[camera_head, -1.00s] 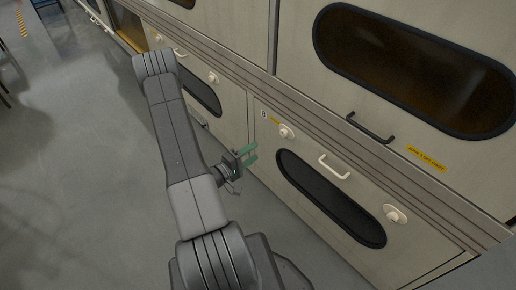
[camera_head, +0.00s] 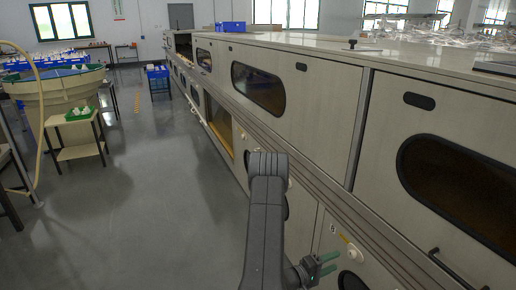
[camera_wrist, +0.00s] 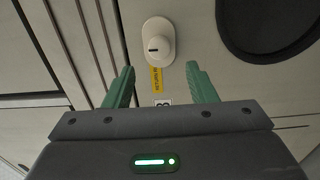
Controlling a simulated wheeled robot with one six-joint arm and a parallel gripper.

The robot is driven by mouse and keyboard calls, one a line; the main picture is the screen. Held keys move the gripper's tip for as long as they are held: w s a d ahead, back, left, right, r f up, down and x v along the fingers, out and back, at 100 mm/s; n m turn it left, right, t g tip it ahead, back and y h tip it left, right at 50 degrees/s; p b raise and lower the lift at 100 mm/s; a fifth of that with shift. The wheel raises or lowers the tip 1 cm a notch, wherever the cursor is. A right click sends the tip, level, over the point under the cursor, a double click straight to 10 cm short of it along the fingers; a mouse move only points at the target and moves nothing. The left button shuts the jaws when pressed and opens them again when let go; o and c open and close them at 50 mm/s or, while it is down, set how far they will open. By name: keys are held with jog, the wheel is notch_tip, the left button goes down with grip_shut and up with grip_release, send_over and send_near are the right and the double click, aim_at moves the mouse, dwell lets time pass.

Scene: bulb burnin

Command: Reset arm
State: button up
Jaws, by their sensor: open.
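My gripper (camera_head: 326,265) is low in the head view, in front of the beige cabinet row. Its two green fingers are apart with nothing between them. In the wrist view the gripper (camera_wrist: 160,88) also shows open, facing a cabinet front. A white oval latch knob (camera_wrist: 157,42) with a yellow label below it sits just beyond the fingertips, apart from them. The same kind of knob (camera_head: 354,254) shows right of the gripper in the head view. My arm rises bent beside the cabinet.
The long cabinet row (camera_head: 330,105) with dark oval windows and handles fills the right side. One lower bay (camera_head: 218,126) farther along stands open. A white table (camera_head: 75,152) with a green tray and a large bowl-shaped feeder (camera_head: 58,95) stand left. The grey aisle floor (camera_head: 150,200) is clear.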

aim_at(349, 255)
jog(key=x, duration=0.6)
jog(key=shift+w+d+b, duration=0.1)
jog(key=shift+d+b, duration=0.1)
jog(key=shift+b, duration=0.2)
jog(key=shift+a, duration=0.1)
